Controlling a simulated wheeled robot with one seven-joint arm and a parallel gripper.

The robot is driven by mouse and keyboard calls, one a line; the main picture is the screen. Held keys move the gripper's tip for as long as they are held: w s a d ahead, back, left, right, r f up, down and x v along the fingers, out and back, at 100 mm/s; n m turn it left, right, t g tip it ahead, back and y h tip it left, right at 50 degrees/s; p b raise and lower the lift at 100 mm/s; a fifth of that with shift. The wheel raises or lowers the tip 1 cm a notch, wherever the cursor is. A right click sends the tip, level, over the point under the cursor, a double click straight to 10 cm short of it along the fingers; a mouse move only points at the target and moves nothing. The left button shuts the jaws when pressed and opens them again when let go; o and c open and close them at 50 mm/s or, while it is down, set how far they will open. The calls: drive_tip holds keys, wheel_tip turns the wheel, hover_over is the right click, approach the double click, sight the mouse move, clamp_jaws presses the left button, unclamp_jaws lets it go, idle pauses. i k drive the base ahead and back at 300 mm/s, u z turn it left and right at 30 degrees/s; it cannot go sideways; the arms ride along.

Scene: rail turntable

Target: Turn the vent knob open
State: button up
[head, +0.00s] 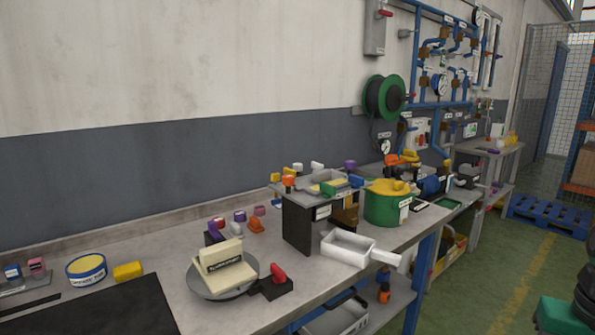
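I cannot tell which part is the vent knob; the labels are too small to read. A red knob (278,273) on a black base stands at the front of the bench, beside a round grey turntable (212,291) with a cream block (224,268) on it. Several blue pipes with valves and gauges (440,85) are fixed to the wall at upper right. A grey wall box (376,30) with a red handle (385,14) is to their left. My gripper is not in view.
A blue pallet (545,214) lies on the floor at right. Green floor (480,295) in front of the bench is open.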

sight(298, 166)
drive_tip(key=z, duration=0.05)
drive_tip(key=i, duration=0.9)
drive_tip(key=u, duration=0.45)
